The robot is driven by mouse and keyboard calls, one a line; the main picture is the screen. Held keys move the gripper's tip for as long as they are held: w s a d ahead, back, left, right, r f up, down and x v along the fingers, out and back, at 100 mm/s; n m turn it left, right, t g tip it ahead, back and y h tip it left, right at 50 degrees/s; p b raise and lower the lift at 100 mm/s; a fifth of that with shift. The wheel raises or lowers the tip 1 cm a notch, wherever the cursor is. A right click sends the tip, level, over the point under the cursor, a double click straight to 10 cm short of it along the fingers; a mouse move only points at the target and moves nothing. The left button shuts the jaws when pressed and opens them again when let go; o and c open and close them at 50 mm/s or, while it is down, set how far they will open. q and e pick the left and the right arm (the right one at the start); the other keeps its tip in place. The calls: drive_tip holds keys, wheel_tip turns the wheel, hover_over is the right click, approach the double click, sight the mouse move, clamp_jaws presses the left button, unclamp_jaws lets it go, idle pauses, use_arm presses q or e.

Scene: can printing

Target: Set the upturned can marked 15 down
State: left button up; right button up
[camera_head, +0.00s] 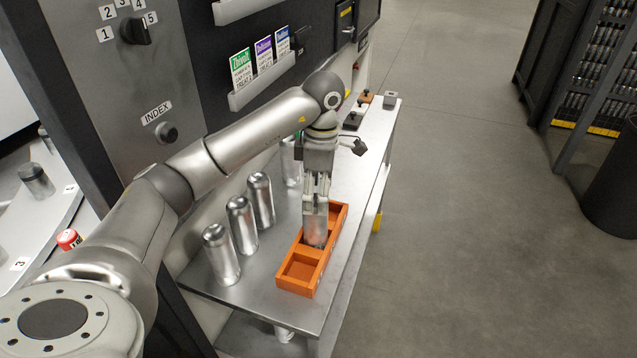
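My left gripper (316,200) points straight down over the shelf and is shut on a silver can (315,230). The can is upright, with its lower end inside an orange crate (283,281), beyond the empty near compartment. I cannot tell whether its lower end rests on the crate floor. No number 15 is legible on it, and the gripper hides its upper part. My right gripper is not in view.
Three silver cans, the nearest one (221,255) and two more behind it, stand in a row left of the crate on the metal shelf (270,300). Another can (291,166) stands farther back, partly hidden by my arm. The dark machine panel (215,75) borders the shelf on the left.

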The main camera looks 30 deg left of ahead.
use_arm(q)
drive_tip(key=shift+w+r, duration=0.1)
drive_tip(key=shift+r, duration=2.15)
